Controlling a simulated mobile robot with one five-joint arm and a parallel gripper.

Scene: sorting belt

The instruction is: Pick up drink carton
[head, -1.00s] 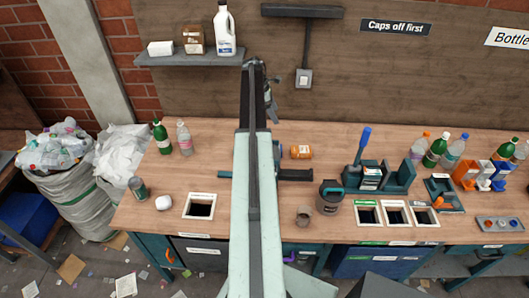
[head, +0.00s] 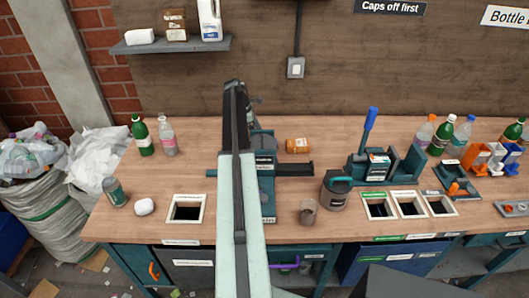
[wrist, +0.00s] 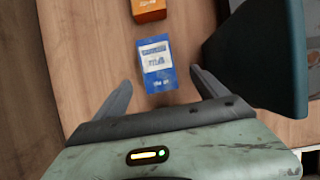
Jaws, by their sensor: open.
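A small blue carton (wrist: 155,63) with a pale printed label lies on the wooden bench in the wrist view. My gripper (wrist: 160,85) is open, with one finger on each side of the carton's near end and a gap on both sides. The carton is not held. In the head view my arm covers most of the gripper, and I cannot make out the blue carton there.
An orange box (wrist: 149,10) lies just beyond the carton. A large dark teal body (wrist: 262,55) stands close to my right finger. In the head view, a dark cup (head: 336,190) and bins openings (head: 408,205) are to the right.

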